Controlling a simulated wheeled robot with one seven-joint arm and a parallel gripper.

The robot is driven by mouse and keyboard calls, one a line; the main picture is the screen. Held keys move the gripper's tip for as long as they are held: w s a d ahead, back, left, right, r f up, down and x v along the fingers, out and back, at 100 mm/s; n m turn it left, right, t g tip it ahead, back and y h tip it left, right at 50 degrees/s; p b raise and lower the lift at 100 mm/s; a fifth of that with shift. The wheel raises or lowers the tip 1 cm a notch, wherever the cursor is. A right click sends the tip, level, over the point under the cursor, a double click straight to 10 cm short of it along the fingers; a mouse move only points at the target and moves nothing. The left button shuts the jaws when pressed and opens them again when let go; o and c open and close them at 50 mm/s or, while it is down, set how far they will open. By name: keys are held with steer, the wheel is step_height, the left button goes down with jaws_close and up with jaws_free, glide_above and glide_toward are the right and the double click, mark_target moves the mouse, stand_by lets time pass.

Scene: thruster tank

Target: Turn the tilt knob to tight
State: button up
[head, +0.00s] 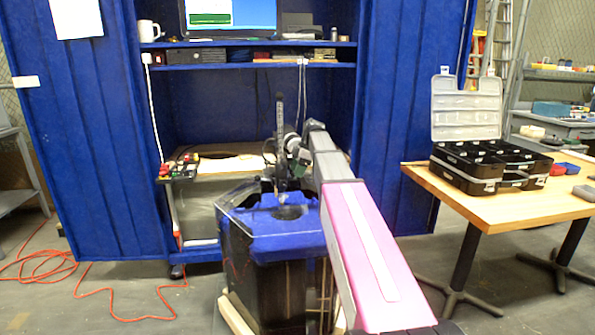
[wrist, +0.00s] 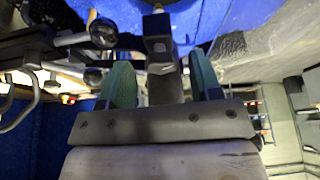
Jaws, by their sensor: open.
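The tank (head: 262,275) is black with a blue top and stands in front of the blue cabinet; a dark upright post (head: 280,135) rises from it. My arm reaches forward over its right side, and my gripper (wrist: 160,66) is near the post. In the wrist view its two green fingers are apart, with a dark metal block (wrist: 160,45) showing between them. I cannot tell whether they touch it. Two round dark knobs on metal rods, an upper one (wrist: 103,32) and a lower one (wrist: 93,76), are left of the fingers. I cannot tell which part is the tilt knob.
A wooden table (head: 480,208) at right carries an open black case (head: 470,178). A bench (head: 215,172) with papers and small items stands behind the tank. An orange cable (head: 125,292) lies on the floor at left. Open floor lies left of the tank.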

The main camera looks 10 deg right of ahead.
steer(key=c, duration=0.9)
steer(key=shift+c, duration=0.2)
steer(key=shift+s+m, duration=0.1)
steer(key=shift+m, duration=0.2)
steer(key=shift+s+m+t, duration=0.1)
steer(key=shift+m+t, duration=0.4)
steer(key=shift+m, duration=0.4)
steer(key=shift+s+a+m+t+h, duration=0.1)
steer(key=shift+m+t+h, duration=0.35)
steer(key=shift+m, duration=1.25)
steer(key=o, duration=0.9)
